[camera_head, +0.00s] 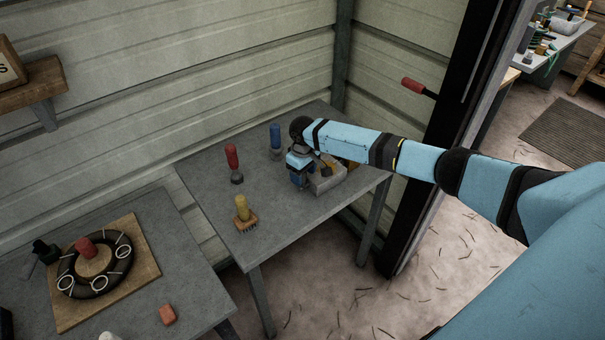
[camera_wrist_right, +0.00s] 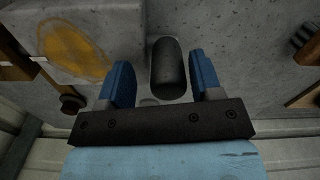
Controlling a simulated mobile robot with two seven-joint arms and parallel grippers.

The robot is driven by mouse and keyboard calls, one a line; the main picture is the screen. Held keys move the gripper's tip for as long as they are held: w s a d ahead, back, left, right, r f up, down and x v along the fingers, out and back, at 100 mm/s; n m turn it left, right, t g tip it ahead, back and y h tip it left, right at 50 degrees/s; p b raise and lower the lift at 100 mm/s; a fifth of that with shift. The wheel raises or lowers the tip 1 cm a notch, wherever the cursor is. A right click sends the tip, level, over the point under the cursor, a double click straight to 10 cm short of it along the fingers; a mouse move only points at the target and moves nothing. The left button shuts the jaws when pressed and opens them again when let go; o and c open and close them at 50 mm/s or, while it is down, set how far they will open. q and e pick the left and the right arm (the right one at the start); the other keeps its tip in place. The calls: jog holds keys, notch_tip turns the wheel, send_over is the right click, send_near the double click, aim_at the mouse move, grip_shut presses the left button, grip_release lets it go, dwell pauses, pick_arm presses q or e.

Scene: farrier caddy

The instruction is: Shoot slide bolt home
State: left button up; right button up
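My right gripper (camera_head: 298,172) is low over the grey table, at the left end of a grey metal block (camera_head: 330,180). In the right wrist view its two blue fingers (camera_wrist_right: 160,75) stand apart, with a dark rounded knob or bar (camera_wrist_right: 167,66) between them. A gap shows on each side of this dark piece, so the fingers do not grip it. It may be the slide bolt's handle, but I cannot tell. The block (camera_wrist_right: 105,18) also shows there, with an orange-yellow round patch. The bolt is not clear in the head view. My left gripper is out of view.
On the table (camera_head: 277,222) stand a red-handled tool (camera_head: 232,158), a blue-handled one (camera_head: 276,138) and a yellow-handled brush (camera_head: 242,210). A second table (camera_head: 185,270) holds a black ring (camera_head: 72,277) on a board. A red handle (camera_head: 413,86) sticks out beside the doorway.

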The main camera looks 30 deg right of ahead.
jog(key=shift+a, duration=0.1)
jog(key=shift+r, duration=0.25)
notch_tip(320, 180, up, 13)
jog(key=b, duration=0.1)
jog(key=shift+r, duration=0.2)
dwell(0.4)
